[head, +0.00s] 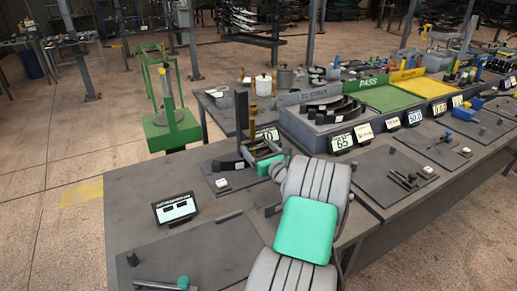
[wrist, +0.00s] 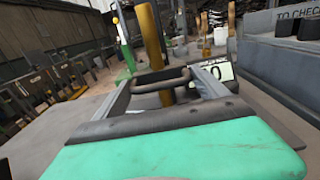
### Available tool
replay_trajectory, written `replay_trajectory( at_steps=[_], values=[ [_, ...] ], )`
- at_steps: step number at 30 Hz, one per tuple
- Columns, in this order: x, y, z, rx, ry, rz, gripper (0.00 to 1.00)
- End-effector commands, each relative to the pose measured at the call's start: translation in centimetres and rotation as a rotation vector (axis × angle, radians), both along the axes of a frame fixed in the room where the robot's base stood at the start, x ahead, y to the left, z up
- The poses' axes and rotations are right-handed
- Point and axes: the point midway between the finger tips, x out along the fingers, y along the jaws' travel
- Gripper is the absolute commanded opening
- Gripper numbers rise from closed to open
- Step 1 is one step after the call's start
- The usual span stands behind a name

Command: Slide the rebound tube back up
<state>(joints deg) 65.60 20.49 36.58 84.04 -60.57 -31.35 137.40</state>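A brass-yellow upright tube (head: 253,121), which looks like the rebound tube, stands beside a dark column (head: 242,124) on a small bench fixture. In the wrist view the tube (wrist: 151,38) rises just ahead of and between my fingers. My gripper (head: 256,158) is at the fixture, low on the tube. Its two grey fingers are spread apart in the wrist view (wrist: 163,88). A dark curved bar (wrist: 160,80) crosses between them, in front of the tube. I cannot tell whether the fingers touch the tube. Its lower end is partly hidden.
A display (head: 267,134) reading 0 stands just behind the fixture. A tilted black-and-white display (head: 175,209) is at the front left of the bench. Grey raised bins (head: 305,128) lie to the right. A green stand (head: 171,130) is on the floor beyond.

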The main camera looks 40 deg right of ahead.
Motion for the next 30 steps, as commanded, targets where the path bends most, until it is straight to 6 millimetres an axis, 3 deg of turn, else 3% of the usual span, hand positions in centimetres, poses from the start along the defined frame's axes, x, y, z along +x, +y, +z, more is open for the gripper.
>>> replay_trajectory(
  at_steps=[21,26,30],
  values=[
    [-0.2,-0.3,0.0,-0.004,0.001,-0.007,0.11],
    [-0.2,-0.3,0.6,-0.005,0.001,-0.008,0.10],
    [-0.2,-0.4,3.1,-0.007,-0.002,-0.008,0.10]
  ],
)
